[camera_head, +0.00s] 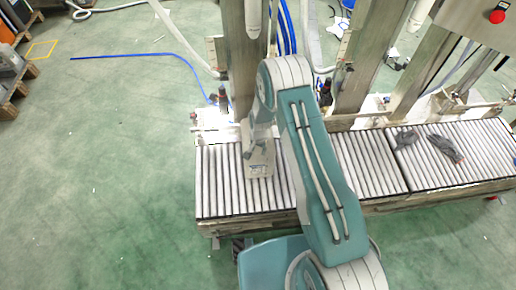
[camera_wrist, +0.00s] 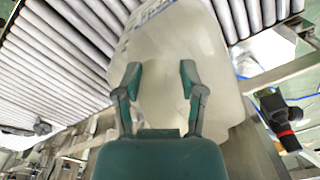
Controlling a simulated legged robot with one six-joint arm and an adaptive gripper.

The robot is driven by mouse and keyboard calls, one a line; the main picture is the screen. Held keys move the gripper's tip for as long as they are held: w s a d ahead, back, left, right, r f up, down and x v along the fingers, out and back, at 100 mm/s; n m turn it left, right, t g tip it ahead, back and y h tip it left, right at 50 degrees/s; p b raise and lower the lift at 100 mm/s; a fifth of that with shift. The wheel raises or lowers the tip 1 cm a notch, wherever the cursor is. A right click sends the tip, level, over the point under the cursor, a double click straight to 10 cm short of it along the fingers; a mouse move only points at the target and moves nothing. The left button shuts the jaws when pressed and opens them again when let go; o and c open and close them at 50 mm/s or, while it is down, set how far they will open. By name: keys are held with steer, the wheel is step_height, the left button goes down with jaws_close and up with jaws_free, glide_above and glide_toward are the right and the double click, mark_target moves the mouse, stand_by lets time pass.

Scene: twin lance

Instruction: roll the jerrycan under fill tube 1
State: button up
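The jerrycan (camera_head: 262,163) is pale and translucent. It stands on the roller conveyor (camera_head: 220,190), near its left end, partly covered by my arm in the head view. In the wrist view the jerrycan (camera_wrist: 165,38) fills the middle, just beyond my gripper (camera_wrist: 160,70). My gripper's two green fingers are spread apart, with the jerrycan's pale surface behind the gap. I cannot tell whether they touch it. My gripper is hard to make out in the head view. A white tube (camera_head: 254,18) hangs at the top, above and behind the jerrycan; no number is readable.
Metal posts (camera_head: 370,50) stand behind the conveyor. A dark fitting with a red ring (camera_wrist: 285,125) is beside the jerrycan in the wrist view. Dark grey gloves (camera_head: 445,147) lie on the right rollers. A red button (camera_head: 497,16) is at top right.

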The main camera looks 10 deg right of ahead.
stand_by(0.3)
steer(key=shift+r, duration=0.25)
step_height(320, 180, up, 12)
steer(key=shift+d+f, duration=0.15)
steer(key=s+d+r+n+t, duration=0.15)
steer(key=s+r, duration=0.25)
steer(key=r, duration=0.9)
steer(key=s+d+r+n+t, duration=0.1)
steer(key=s+d+r+n, duration=0.2)
steer(key=r, duration=1)
steer(key=s+d+r+n+t, duration=0.1)
steer(key=s+r, duration=0.4)
steer(key=s, duration=0.5)
steer(key=s+d+r+t, duration=0.2)
steer(key=s+r, duration=0.3)
steer(key=s, duration=0.6)
steer(key=shift+d+r+n, duration=0.25)
steer(key=shift+r+n, duration=0.1)
